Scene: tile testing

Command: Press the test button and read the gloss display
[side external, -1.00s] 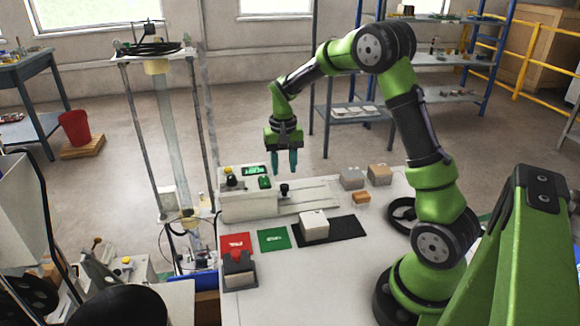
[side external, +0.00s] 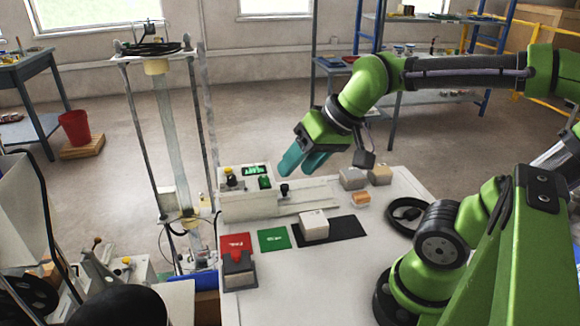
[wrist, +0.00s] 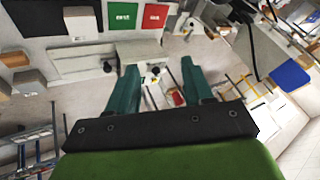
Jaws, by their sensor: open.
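The gloss tester is a pale box (side external: 248,205) at the back left of the white table. On its top are a dark display (side external: 256,170) with green lettering that seems to read READY, a green button or block (side external: 264,182), and a yellow-and-black knob (side external: 230,175). I cannot tell which control is the test button. My gripper (side external: 298,168) has teal fingers, apart and empty. It is tilted, to the right of the display in the side view and seemingly above the table. In the wrist view the tester (wrist: 140,52) lies just beyond and between the open fingers.
Several small blocks (side external: 352,179) are at the back right. A tall glass-tube stand (side external: 172,130) is left.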

